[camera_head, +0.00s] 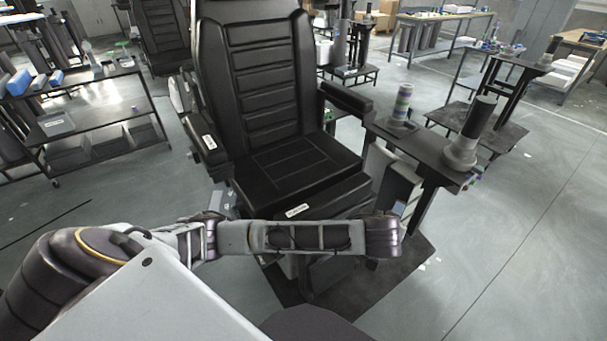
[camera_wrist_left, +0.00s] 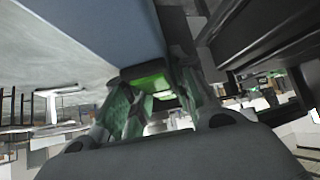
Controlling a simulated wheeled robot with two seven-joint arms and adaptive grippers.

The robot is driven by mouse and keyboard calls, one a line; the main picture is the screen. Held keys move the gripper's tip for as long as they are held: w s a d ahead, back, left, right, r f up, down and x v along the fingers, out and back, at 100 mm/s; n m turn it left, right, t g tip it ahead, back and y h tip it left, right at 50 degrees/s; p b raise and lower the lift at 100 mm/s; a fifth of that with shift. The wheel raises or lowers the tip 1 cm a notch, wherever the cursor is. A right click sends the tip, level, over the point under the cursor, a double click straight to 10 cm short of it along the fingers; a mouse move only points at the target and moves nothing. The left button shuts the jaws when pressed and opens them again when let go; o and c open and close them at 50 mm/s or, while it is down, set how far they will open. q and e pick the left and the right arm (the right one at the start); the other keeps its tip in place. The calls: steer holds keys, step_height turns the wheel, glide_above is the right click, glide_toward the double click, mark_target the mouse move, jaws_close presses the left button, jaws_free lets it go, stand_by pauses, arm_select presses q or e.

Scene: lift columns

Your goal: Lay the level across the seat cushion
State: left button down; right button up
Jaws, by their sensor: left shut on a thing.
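The black seat cushion (camera_head: 293,168) of a tall chair lies bare in the middle of the head view. My left arm crosses in front of the chair's front edge; I cannot make out its gripper in that view. In the left wrist view my left gripper (camera_wrist_left: 157,92) is shut on a long blue-grey bar with a bright green part, which I take to be the level (camera_wrist_left: 110,32). The bar runs up out of that picture. Dark parts, probably of the chair, show at its upper right. My right gripper is not in view.
Armrests (camera_head: 347,97) flank the cushion. A dark side table (camera_head: 420,146) at the chair's right bears a dark-topped cylinder (camera_head: 472,130) and a banded stack (camera_head: 402,103). A shelf cart (camera_head: 90,118) stands at the left. Open floor (camera_head: 530,240) lies at the right.

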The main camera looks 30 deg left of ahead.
arm_select(q)
steer(key=shift+f, duration=0.3)
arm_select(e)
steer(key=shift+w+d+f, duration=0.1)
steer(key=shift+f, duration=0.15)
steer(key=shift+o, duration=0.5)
arm_select(q)
steer(key=shift+a, duration=0.1)
